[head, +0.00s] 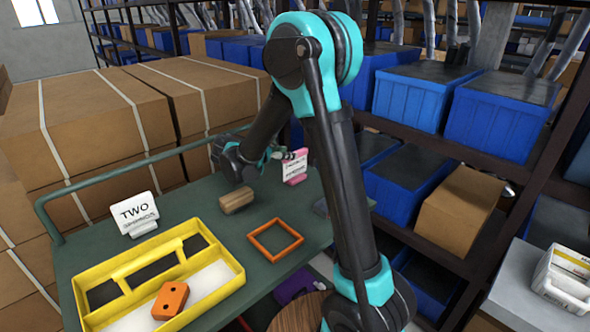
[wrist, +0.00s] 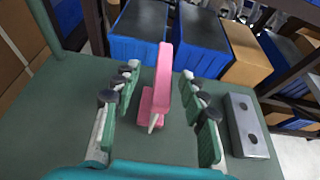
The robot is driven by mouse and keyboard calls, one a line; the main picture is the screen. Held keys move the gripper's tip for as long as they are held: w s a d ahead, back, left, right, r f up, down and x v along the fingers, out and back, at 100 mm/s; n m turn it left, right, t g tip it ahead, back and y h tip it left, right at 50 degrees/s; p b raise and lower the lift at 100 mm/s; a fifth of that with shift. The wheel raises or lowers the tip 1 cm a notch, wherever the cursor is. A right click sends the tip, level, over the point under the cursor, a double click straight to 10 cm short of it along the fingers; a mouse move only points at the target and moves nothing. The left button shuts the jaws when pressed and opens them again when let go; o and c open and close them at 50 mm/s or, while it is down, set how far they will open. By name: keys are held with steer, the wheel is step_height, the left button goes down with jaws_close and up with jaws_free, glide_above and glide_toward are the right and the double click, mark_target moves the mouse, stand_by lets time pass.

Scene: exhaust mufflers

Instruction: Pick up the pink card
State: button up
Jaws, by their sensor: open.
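The pink card (head: 293,166) stands upright in a small base near the far right part of the green table, partly beside my arm. In the wrist view the pink card (wrist: 164,78) is seen almost edge-on, rising from its pink base (wrist: 151,108). My gripper (wrist: 163,90) is open, with a finger on each side of the card and visible gaps between. In the head view my gripper (head: 282,156) is at the card, mostly hidden by my own arm.
The green table (head: 200,200) also holds a white "TWO" card (head: 134,213), a wooden block (head: 236,200), an orange frame (head: 275,239) and a yellow tray (head: 226,258) with an orange block (head: 171,299). A grey metal block (wrist: 246,124) stands close to the right finger. Blue bins (wrist: 139,32) lie beyond.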

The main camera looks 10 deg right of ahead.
mark_target(302, 154)
steer(key=x, duration=0.8)
steer(key=shift+s+d+f, duration=0.1)
steer(key=shift+s+d, duration=0.1)
steer(key=shift+d, duration=0.05)
jaws_close()
